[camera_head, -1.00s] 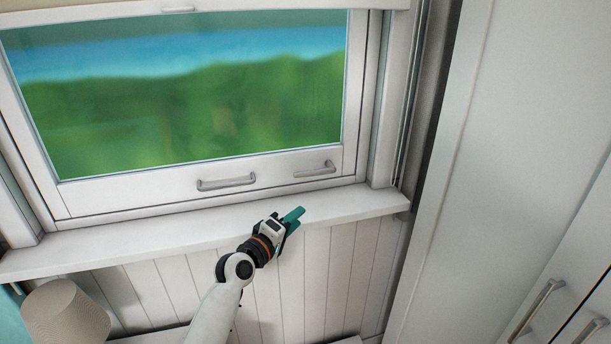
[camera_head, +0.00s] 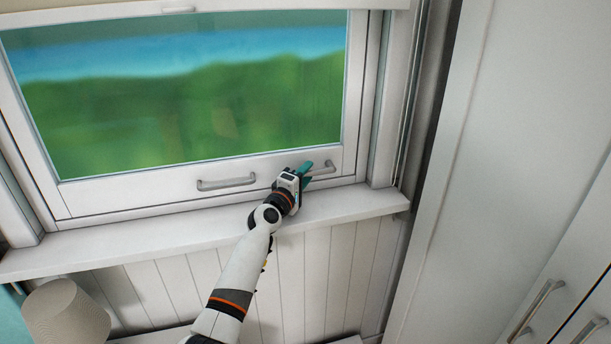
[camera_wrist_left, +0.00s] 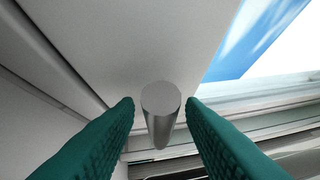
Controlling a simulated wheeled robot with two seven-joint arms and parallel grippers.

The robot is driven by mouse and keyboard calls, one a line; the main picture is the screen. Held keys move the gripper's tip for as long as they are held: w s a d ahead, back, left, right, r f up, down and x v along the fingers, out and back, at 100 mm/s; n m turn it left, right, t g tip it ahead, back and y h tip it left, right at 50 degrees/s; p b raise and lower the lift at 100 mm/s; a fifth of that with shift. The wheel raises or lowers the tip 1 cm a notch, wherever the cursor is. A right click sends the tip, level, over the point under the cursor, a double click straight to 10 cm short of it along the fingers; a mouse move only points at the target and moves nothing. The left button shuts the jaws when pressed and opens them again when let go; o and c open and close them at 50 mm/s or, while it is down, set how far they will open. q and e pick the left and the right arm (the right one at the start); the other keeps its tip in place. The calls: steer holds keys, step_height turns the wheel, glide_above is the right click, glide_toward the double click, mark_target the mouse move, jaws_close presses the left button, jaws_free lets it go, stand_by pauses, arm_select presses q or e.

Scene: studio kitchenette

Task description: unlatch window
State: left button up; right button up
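The window (camera_head: 110,188) has a white frame around a wide pane. Two grey metal handles sit on its bottom rail, a left handle (camera_head: 226,183) and a right handle (camera_head: 325,168). My left gripper (camera_head: 307,172) is at the left end of the right handle and hides part of it. In the left wrist view its teal fingers (camera_wrist_left: 160,108) are apart, with the round end of a metal bar (camera_wrist_left: 160,100) between their tips. Gaps show on both sides of the bar, so the fingers are not closed on it. My right gripper is not in view.
A white sill (camera_head: 130,238) runs below the window, above panelled wall. A beige lampshade (camera_head: 66,314) stands at the lower left. A tall white cabinet (camera_head: 510,130) with metal handles fills the right side. A blind (camera_head: 260,4) hangs along the top.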

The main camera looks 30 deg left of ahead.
arm_select(q)
steer(key=shift+w, duration=0.15)
steer(key=shift+c, duration=0.6)
jaws_close()
steer(key=shift+r, duration=0.1)
